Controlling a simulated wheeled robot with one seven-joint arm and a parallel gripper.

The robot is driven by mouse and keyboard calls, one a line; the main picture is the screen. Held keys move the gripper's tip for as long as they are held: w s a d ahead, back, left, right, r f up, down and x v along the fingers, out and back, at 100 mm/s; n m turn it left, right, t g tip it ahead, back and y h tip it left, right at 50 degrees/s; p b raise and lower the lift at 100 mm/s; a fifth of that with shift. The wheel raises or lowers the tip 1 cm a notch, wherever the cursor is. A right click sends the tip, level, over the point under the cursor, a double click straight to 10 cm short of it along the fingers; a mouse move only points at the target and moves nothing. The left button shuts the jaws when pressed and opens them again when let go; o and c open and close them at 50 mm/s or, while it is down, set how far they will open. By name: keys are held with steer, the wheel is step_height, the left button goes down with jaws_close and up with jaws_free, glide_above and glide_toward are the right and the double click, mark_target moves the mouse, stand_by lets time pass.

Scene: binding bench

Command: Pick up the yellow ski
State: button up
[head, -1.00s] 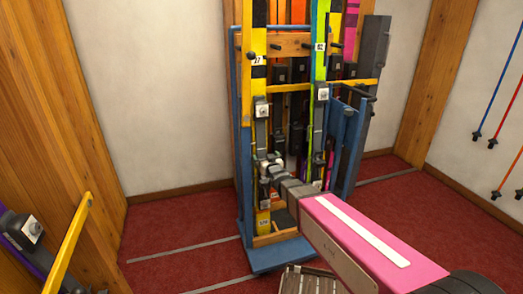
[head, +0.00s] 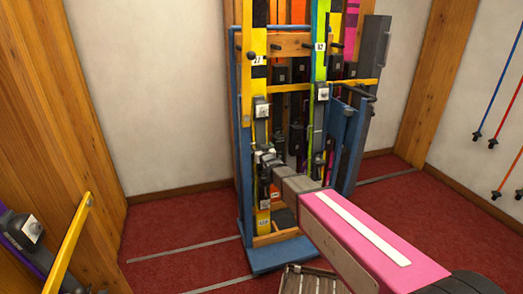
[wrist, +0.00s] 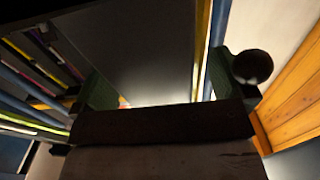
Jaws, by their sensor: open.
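The yellow ski (head: 259,78) stands upright at the left front of the blue rack, with a dark binding and a white label on its face. My gripper (head: 267,157) is at the ski's lower binding area, in front of the rack, and covers part of it. In the wrist view my gripper (wrist: 160,88) is open, its green finger pads apart. A broad dark grey surface fills the space between and beyond the fingers. A yellow edge (wrist: 203,35) runs beside the right finger. I cannot tell whether the fingers touch the ski.
The blue rack (head: 245,130) holds several other skis, including a green one (head: 319,75) to the right. A yellow crossbar (head: 362,82) spans the rack. A slatted wooden piece (head: 310,283) lies on the red floor in front.

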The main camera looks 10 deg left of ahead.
mark_target(260, 113)
steer(key=c, duration=1.8)
steer(key=shift+o, duration=0.2)
steer(key=shift+r, duration=0.1)
step_height(260, 113, up, 18)
steer(key=shift+f, duration=0.1)
